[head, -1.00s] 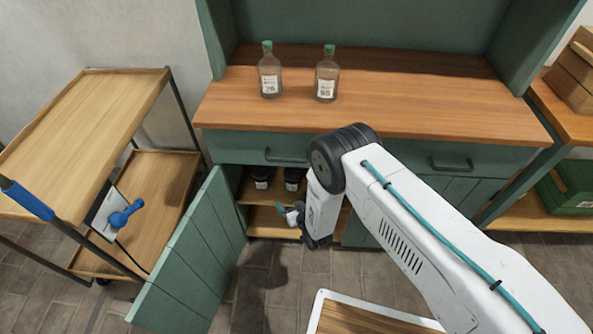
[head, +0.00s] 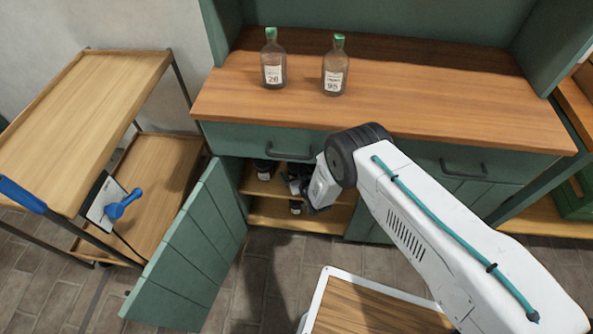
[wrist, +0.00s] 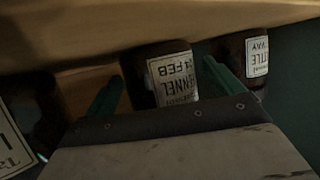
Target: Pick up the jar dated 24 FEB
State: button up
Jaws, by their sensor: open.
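In the wrist view, which looks upside down, a dark jar with a white label (wrist: 173,78) stands between the two teal fingers of my gripper (wrist: 162,70). Its label reads "…NNEL" and what looks like "…4 FEB", with the first digit cut off. The fingers are open on either side of it, and I cannot tell whether they touch it. In the head view my gripper (head: 297,184) reaches into the open lower cabinet (head: 262,212), mostly hidden by my arm.
A second jar (wrist: 257,56) is at the right and a third (wrist: 22,125) at the left in the wrist view. The green cabinet door (head: 192,255) hangs open at left. Two bottles (head: 273,62) (head: 335,68) stand on the counter. A wooden trolley (head: 85,110) is further left.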

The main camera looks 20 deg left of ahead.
jog(key=shift+w+a+f, duration=0.15)
jog(key=shift+w+a, duration=0.05)
jog(key=shift+a, duration=0.05)
jog(key=shift+c, duration=0.2)
jog(key=c, duration=1.1)
